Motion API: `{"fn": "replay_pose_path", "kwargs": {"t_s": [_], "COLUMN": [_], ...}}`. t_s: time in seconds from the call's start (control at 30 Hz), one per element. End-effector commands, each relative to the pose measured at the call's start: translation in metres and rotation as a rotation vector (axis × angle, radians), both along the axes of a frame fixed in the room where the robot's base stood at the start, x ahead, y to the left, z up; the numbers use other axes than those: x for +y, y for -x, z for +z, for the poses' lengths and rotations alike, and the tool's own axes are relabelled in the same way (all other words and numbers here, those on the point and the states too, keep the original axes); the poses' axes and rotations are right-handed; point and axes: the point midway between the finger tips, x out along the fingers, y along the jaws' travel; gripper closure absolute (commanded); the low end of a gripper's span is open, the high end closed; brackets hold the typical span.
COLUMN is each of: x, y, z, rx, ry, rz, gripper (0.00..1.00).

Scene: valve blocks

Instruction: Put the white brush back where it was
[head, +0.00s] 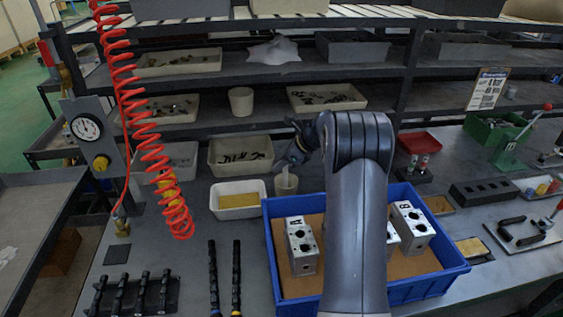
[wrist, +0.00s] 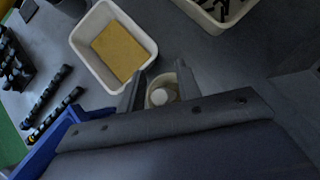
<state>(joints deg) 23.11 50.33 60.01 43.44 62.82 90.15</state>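The white brush (head: 284,171) stands in a small beige cup (head: 286,185) on the bench, behind the blue crate. In the wrist view the brush's pale round end (wrist: 160,96) shows inside the cup (wrist: 182,84), seen from above. My gripper (head: 287,163) is just above the cup, pointing down at it. In the wrist view its two fingers (wrist: 160,83) are spread on either side of the brush end, with a gap to it on both sides. The lower part of the brush is hidden in the cup.
A white tray with a yellow sponge (head: 238,200) is left of the cup. The blue crate (head: 460,268) with several metal valve blocks is in front, partly hidden by my arm. A bin of dark parts (head: 240,157) stands behind. A red coiled hose (head: 150,140) hangs at left.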

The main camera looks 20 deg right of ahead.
Motion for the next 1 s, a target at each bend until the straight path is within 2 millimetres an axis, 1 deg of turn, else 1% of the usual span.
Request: {"fn": "replay_pose_path", "kwargs": {"t_s": [0.27,0.37,0.47,0.8,1.0], "x": [0.000,-0.001,-0.008,-0.043,-0.055], "y": [0.000,0.001,0.006,0.037,0.048], "z": [0.001,0.005,0.015,0.070,0.090], "rx": [0.000,-0.002,-0.003,-0.003,-0.002], "ry": [0.000,0.000,0.002,0.002,0.000], "rz": [0.000,0.000,-0.002,-0.002,-0.001], "gripper": [0.62,0.62,0.62,0.62,0.62]}}
